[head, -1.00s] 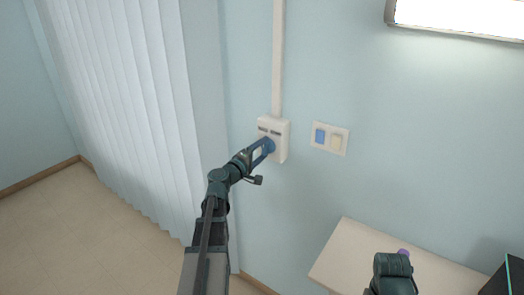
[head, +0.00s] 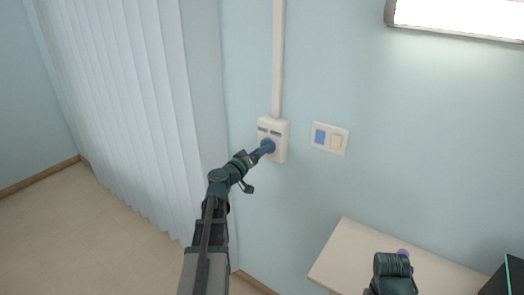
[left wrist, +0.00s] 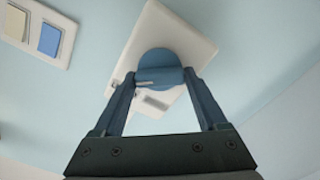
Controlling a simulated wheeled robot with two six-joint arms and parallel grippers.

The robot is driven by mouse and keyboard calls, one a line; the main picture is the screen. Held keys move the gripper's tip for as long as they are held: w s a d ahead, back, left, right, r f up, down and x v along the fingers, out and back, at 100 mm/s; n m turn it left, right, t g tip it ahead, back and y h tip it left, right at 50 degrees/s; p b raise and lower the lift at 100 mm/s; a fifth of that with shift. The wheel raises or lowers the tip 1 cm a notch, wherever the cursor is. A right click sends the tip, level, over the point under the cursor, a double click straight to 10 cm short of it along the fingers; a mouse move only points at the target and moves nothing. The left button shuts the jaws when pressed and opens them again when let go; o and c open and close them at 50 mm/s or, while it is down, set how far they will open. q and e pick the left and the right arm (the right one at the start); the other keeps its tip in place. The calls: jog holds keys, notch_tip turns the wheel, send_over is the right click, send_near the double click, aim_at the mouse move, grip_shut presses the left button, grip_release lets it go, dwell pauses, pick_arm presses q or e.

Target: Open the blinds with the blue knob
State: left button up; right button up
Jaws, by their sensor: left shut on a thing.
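The blue knob (head: 268,146) sits on a white control box (head: 280,128) on the wall. In the left wrist view the round blue knob (left wrist: 159,62) shows on the white box (left wrist: 190,30), with my left gripper (left wrist: 160,80) shut on its grip bar, one finger on each side. In the head view my left gripper (head: 262,150) reaches the knob from the lower left and partly covers it. The blinds (head: 120,100) are pale vertical slats at the left, hanging side by side. Part of my right arm shows at the bottom right; its fingers are not visible.
A switch plate (head: 329,138) with a blue and a cream rocker is right of the box. A white conduit (head: 278,60) runs up from the box. A pale table (head: 345,250) with a purple item stands lower right. A lit lamp (head: 460,15) is at the upper right.

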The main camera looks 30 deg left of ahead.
pick_arm(q)
jog(key=shift+s+m, duration=0.1)
jog(key=shift+m, duration=0.6)
jog(key=o, duration=1.3)
jog(key=s+a, duration=0.1)
jog(key=s, duration=1.2)
jog(key=shift+s, duration=0.35)
